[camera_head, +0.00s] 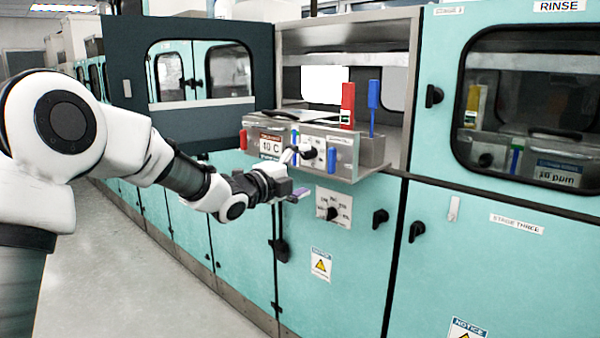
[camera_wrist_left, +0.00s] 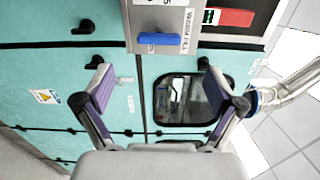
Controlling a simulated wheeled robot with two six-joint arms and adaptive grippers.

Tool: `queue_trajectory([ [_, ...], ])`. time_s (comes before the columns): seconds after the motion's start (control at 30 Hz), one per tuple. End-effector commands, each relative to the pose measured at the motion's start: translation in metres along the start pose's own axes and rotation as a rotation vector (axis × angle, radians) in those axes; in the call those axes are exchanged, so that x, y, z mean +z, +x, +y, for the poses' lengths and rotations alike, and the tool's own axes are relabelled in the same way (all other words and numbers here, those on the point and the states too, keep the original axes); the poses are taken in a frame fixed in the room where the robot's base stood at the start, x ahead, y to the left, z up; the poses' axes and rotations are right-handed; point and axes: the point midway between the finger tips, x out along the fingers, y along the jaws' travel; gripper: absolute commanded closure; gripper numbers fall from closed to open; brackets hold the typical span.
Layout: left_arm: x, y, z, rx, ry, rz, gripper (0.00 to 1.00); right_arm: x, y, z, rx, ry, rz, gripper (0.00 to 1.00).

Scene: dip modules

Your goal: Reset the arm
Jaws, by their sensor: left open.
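My left arm (camera_head: 190,180) reaches in from the left in the head view. Its gripper (camera_head: 292,194) is in front of the teal cabinet, just below the metal control box (camera_head: 340,155). In the left wrist view the gripper (camera_wrist_left: 158,95) shows two purple-padded fingers spread wide apart with nothing between them. A blue handle on the control box (camera_wrist_left: 158,39) shows beyond the fingertips, apart from them. My right gripper is in neither view.
A red lever (camera_head: 347,104) and a blue lever (camera_head: 373,100) stand up on the box. The floor (camera_head: 150,290) to the left of the cabinets is clear.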

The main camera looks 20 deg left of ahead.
Motion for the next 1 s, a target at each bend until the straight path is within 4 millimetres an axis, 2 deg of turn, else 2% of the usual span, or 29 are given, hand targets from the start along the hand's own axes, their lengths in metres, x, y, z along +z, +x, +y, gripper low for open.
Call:
queue_trajectory([
  [0.07,0.000,-0.010,0.000,0.000,-0.002,0.000,0.06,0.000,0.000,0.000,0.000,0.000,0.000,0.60],
  [0.17,-0.001,-0.015,0.000,0.000,0.001,0.001,0.06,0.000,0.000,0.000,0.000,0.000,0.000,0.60],
  [0.57,-0.001,-0.015,0.001,0.001,0.001,0.001,0.06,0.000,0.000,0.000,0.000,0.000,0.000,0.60],
  [0.67,0.000,-0.012,0.015,0.028,-0.008,0.002,0.06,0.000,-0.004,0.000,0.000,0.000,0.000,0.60],
  [0.77,-0.004,-0.003,0.064,0.115,-0.026,0.011,0.06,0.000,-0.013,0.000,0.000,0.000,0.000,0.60],
  [0.87,-0.021,-0.003,0.143,0.261,-0.064,0.033,0.06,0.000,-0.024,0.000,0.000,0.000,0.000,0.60],
  [0.9,-0.030,-0.009,0.179,0.328,-0.090,0.037,0.06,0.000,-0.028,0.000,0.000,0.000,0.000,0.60],
  [0.97,-0.045,-0.024,0.232,0.429,-0.138,0.035,0.06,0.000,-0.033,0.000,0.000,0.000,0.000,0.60],
  [1.0,-0.055,-0.037,0.265,0.497,-0.180,0.027,0.06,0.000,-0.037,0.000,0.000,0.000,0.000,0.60],
])
